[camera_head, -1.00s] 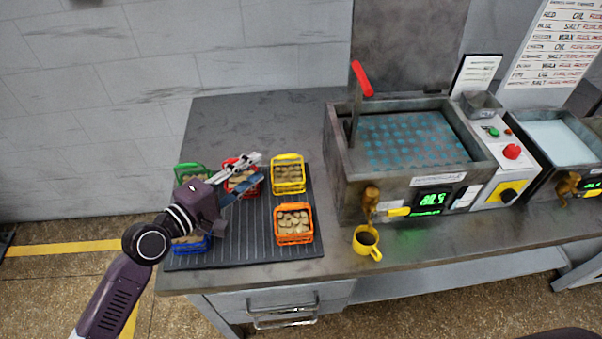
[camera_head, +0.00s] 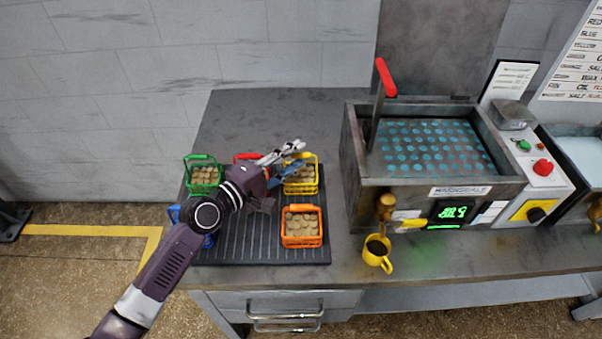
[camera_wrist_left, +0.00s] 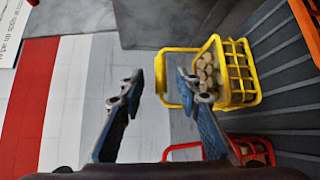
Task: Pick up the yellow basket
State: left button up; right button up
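The yellow basket (camera_head: 301,178) stands at the back right of the dark ribbed mat (camera_head: 255,250), filled with round tan pieces. In the left wrist view the yellow basket (camera_wrist_left: 240,75) is at upper right, its handle (camera_wrist_left: 165,75) reaching left between the fingertips' directions. My left gripper (camera_head: 292,153) is at the basket's upper left in the head view. In the wrist view its fingers (camera_wrist_left: 160,80) are spread apart with nothing held between them. Whether a finger touches the basket I cannot tell. My right gripper is in neither view.
A green basket (camera_head: 203,175), an orange basket (camera_head: 301,228), a mostly hidden red basket (camera_wrist_left: 250,150) and a mostly hidden blue basket (camera_head: 174,213) share the mat. A tank (camera_head: 440,190) with a red-handled lever (camera_head: 385,77) and a yellow cup (camera_head: 377,253) are to the right.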

pick_arm(q)
jog(key=shift+x, duration=0.75)
jog(key=shift+a, duration=0.1)
jog(key=shift+s, duration=0.1)
jog(key=shift+c, duration=0.6)
grip_shut()
jog(key=shift+r, duration=0.1)
